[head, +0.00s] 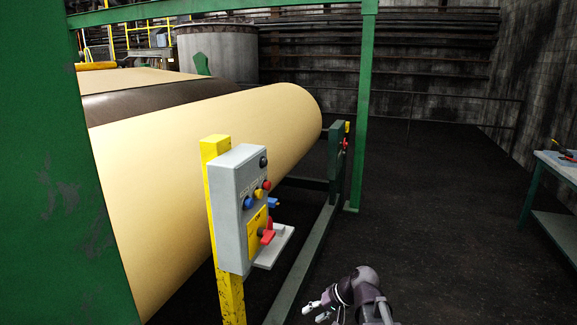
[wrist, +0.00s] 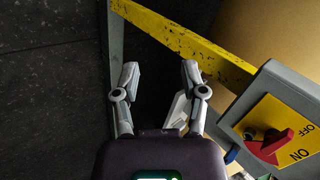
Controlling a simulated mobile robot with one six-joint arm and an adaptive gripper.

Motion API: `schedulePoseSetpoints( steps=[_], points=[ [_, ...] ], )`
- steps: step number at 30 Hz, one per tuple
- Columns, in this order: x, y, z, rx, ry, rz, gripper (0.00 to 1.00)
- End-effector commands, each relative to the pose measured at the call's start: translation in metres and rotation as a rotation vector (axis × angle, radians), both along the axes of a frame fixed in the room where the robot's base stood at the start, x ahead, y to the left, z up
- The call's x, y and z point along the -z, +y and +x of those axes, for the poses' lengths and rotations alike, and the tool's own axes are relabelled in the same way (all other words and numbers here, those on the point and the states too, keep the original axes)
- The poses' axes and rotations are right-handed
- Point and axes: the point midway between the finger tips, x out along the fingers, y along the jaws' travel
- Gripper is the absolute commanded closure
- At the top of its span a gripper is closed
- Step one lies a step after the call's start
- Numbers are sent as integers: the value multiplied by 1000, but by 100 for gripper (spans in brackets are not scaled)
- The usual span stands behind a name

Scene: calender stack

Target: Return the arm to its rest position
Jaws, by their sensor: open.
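My gripper (head: 317,311) shows at the bottom of the head view, to the right of and below the control box. In the wrist view my gripper (wrist: 158,78) has its two fingers apart with nothing between them. The grey control box (head: 238,205) is on a yellow post (head: 228,295), with coloured buttons and a red switch (head: 267,236) on a yellow plate. The red switch also shows at the right of the wrist view (wrist: 270,147), beside the ON and OFF lettering. My gripper is apart from the box.
A large tan roll (head: 200,150) lies behind the control box. A green frame post (head: 364,110) and a dark green rail (head: 305,262) stand near it. A workbench (head: 556,168) is at the right edge. The dark floor (head: 450,230) between looks clear.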

Motion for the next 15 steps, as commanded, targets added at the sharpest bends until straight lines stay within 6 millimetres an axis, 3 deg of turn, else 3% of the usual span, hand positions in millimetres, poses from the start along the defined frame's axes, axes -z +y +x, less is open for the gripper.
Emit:
schedulePoseSetpoints(
  steps=[6,15],
  points=[
    [27,-32,-35,-36,47,-266,45],
    [43,-81,-71,-64,108,-588,45]
  ],
)
